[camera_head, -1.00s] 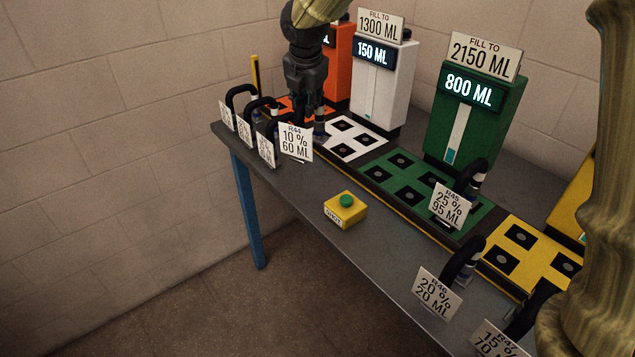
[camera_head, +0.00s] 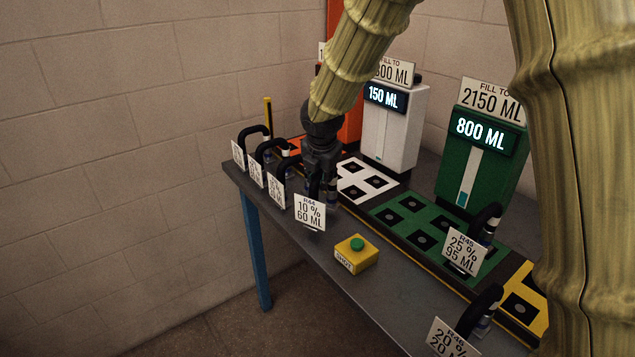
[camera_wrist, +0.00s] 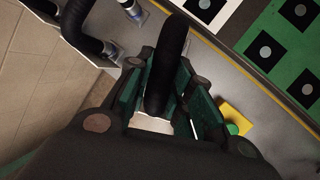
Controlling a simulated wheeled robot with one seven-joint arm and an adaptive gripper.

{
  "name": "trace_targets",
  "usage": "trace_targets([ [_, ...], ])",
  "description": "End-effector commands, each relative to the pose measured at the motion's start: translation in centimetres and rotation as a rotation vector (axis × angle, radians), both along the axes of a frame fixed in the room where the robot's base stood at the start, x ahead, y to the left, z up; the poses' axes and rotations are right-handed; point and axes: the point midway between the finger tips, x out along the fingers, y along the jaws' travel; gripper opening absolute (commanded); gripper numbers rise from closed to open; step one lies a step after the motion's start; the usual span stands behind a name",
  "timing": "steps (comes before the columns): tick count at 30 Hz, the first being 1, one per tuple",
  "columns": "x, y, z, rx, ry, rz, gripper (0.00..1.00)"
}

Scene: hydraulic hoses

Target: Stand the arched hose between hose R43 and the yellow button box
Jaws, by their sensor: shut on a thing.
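My gripper (camera_head: 322,180) points down and is shut on the arched black hose with the R44 "10 % 60 ML" sign (camera_head: 310,212). In the wrist view the black hose (camera_wrist: 167,65) runs between the green-padded fingers. The held hose is at the table's front part, between the neighbouring hose to its left, whose sign (camera_head: 277,190) is too small to read but sits where R43 would be, and the yellow button box (camera_head: 357,258) with a green button. The box also shows in the wrist view (camera_wrist: 236,117). I cannot tell whether the hose base touches the table.
More arched hoses (camera_head: 252,133) stand left along the table. A white socket plate (camera_head: 364,182) and a green one (camera_head: 392,226) lie behind. Hose R45 (camera_head: 465,250) and another hose (camera_head: 480,308) stand right. Grey table (camera_head: 290,232) is bare around the box.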

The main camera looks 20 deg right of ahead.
Motion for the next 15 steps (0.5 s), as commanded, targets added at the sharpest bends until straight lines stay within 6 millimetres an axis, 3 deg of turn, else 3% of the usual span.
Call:
trace_targets([
  [5, 0.0, 0.1, -1.9, -0.001, 0.001, 0.001, 0.0],
  [15, 0.1, 0.2, -2.2, 0.0, -0.001, 0.002, 0.0],
])
